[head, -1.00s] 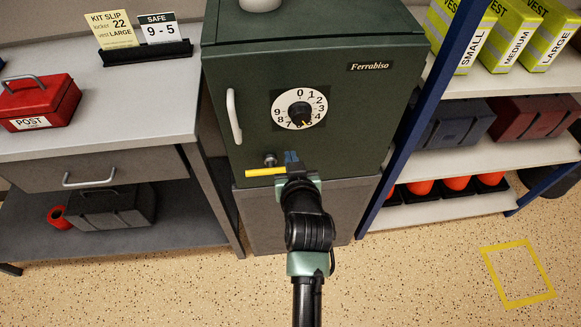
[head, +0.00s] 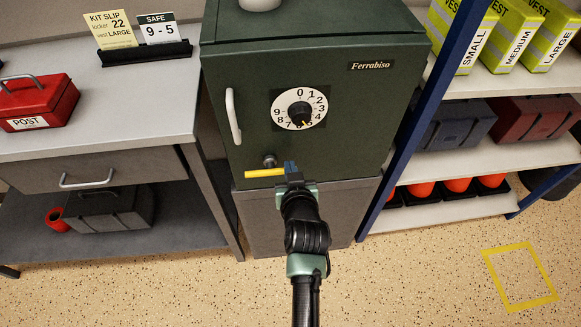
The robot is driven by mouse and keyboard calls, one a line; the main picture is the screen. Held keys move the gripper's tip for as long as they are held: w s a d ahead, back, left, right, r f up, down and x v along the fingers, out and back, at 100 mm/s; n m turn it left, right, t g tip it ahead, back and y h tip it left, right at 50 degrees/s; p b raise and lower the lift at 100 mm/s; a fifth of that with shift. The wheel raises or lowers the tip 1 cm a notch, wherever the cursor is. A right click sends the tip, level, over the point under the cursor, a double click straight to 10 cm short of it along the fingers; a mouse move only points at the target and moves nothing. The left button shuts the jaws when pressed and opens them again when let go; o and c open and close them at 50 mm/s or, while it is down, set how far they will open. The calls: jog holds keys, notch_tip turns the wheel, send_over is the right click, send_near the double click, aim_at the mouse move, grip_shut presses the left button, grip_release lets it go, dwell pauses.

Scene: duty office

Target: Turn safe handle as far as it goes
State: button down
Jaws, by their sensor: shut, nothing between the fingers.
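The dark green safe (head: 358,160) stands between the desk and the shelves with its door shut. Its white number dial (head: 300,109) has its pointer toward the bottom, near the 5. The safe handle, a yellow lever (head: 264,173) on a dark round hub (head: 269,160), lies about level at the lower left of the door. A pale fixed grip bar (head: 233,115) is higher at the left. My gripper (head: 291,167) is shut and empty, just right of the lever's right end. Whether it touches the lever or the door I cannot tell.
A card holder with a "SAFE 9-5" card (head: 159,29) and a kit slip stands on the desk (head: 110,125), with a red POST box (head: 38,104). A blue shelf post (head: 425,110) rises close to the safe's right side. The speckled floor in front is mostly clear.

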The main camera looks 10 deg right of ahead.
jog(key=shift+d+f+m+y+b, duration=0.3)
jog(key=shift+f+m+y+b, duration=0.3)
jog(key=shift+b, duration=0.4)
notch_tip(320, 180, down, 4)
jog(key=m+y+b, duration=0.1)
jog(key=m+b, duration=0.1)
jog(key=b, duration=0.1)
jog(key=m+y+b, duration=0.2)
jog(key=b, duration=0.2)
jog(key=m+t+y+b, duration=0.1)
jog(key=m+b, duration=0.1)
jog(key=b, duration=0.1)
jog(key=shift+f, duration=0.25)
jog(key=shift+b, duration=0.3)
jog(key=shift+r, duration=0.1)
